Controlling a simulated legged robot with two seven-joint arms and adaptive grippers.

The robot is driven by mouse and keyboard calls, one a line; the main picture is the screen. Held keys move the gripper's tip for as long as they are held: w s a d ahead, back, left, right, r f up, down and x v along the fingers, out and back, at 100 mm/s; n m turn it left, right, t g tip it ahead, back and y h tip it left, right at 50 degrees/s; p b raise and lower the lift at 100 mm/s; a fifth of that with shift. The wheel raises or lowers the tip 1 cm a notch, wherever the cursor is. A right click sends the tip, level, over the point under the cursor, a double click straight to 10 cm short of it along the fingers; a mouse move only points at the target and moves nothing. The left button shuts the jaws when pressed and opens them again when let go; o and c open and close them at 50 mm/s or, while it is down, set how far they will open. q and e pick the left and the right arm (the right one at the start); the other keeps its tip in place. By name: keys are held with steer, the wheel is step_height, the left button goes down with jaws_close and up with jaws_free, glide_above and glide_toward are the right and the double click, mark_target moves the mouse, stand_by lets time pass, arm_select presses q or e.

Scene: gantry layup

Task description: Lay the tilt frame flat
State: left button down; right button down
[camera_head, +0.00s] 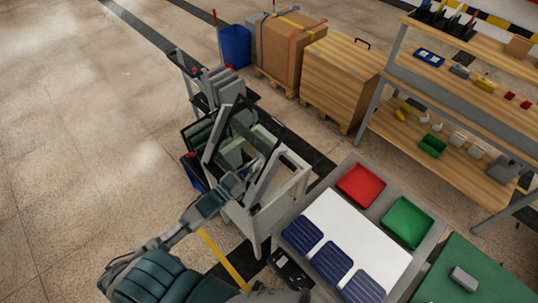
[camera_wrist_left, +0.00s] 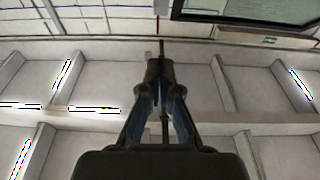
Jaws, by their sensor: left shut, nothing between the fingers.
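The tilt frame (camera_head: 262,132), a dark-edged frame with a glassy pane, stands tilted up on a light grey stand (camera_head: 290,190). My left gripper (camera_head: 252,168) reaches up in front of the frame's lower part, and the head view does not show clearly whether they touch. In the left wrist view my left gripper (camera_wrist_left: 160,66) has its fingers together with nothing between them. A dark-edged panel (camera_wrist_left: 245,10), which looks like part of the frame, shows at the upper right there, apart from the fingertips. My right gripper is not seen.
A table with a white top (camera_head: 350,232), a red tray (camera_head: 361,186), a green tray (camera_head: 408,222) and blue ribbed pieces (camera_head: 302,235) stands right of the stand. Grey panels on a rack (camera_head: 222,85), crates (camera_head: 340,75) and shelving lie behind. Floor at left is clear.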

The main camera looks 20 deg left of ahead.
mark_target(269, 164)
arm_select(q)
steer(key=w, duration=0.1)
steer(key=w+d, duration=0.1)
steer(key=w, duration=0.1)
steer(key=w+f, duration=0.1)
steer(key=w, duration=0.1)
steer(key=shift+w+d+p, duration=0.15)
steer(key=shift+d+p, duration=0.15)
steer(key=shift+d, duration=0.1)
steer(key=shift+w+d+f, duration=0.15)
steer(key=shift+w+f, duration=0.2)
steer(key=shift+w, duration=0.15)
steer(key=shift+d, duration=0.1)
